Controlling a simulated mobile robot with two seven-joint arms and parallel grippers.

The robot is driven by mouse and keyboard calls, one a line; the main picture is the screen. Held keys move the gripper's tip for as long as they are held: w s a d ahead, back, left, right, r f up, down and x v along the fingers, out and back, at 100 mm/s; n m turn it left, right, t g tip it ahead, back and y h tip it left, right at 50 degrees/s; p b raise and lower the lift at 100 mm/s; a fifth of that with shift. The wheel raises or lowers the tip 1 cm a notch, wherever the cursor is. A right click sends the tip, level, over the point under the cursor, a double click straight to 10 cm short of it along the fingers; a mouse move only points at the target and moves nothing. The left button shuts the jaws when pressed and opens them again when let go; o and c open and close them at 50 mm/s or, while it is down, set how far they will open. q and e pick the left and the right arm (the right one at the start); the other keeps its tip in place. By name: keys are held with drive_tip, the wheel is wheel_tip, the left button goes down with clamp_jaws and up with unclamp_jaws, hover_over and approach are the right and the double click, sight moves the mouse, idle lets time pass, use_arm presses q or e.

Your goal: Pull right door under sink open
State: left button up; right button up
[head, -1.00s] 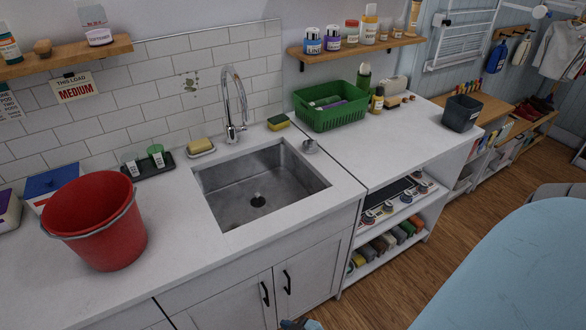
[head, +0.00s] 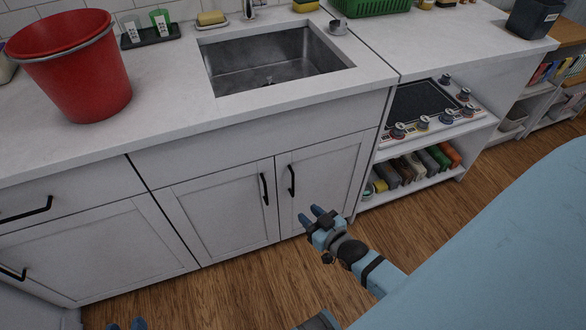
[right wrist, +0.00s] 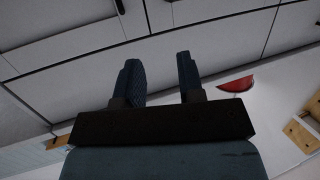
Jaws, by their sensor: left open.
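The right door under the sink (head: 338,165) is white and shut, with a vertical black bar handle (head: 291,180) near its left edge. My right gripper (head: 310,216) is a little below and right of that handle in the head view, apart from it. Its blue fingers are open and empty, and they also show spread in the right wrist view (right wrist: 158,62). A black handle shows at the top of the right wrist view, but I cannot tell which. My left gripper (head: 125,325) shows only its open fingertips at the bottom edge.
The left door (head: 220,210) beside it is shut, with its own black handle (head: 265,189). The sink (head: 270,65) and a red bucket (head: 80,75) are on the counter above. An open shelf (head: 435,180) stands right of the doors. Wooden floor (head: 240,290) is free in front.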

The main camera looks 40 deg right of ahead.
use_arm(q)
wheel_tip(320, 180, down, 4)
drive_tip(key=d+f+b, duration=0.1)
drive_tip(key=b, duration=0.6)
use_arm(e)
drive_tip(key=w+d+f+m+t+h, duration=0.1)
drive_tip(key=w+d+f+t, duration=0.15)
drive_tip(key=d+f, duration=0.45)
drive_tip(key=b, duration=0.4)
hover_over(293, 195)
wheel_tip(293, 195, down, 2)
drive_tip(key=shift+w+d+g, duration=0.15)
drive_tip(key=shift+w+g, duration=0.1)
use_arm(q)
wheel_tip(293, 195, up, 7)
drive_tip(key=d+t+h, duration=0.2)
drive_tip(key=t+h, duration=0.1)
drive_tip(key=t, duration=0.1)
drive_tip(key=shift+w+d, duration=0.25)
drive_tip(key=shift+d, duration=0.1)
drive_tip(key=shift+r, duration=0.15)
use_arm(e)
drive_tip(key=shift+c, duration=0.2)
clamp_jaws()
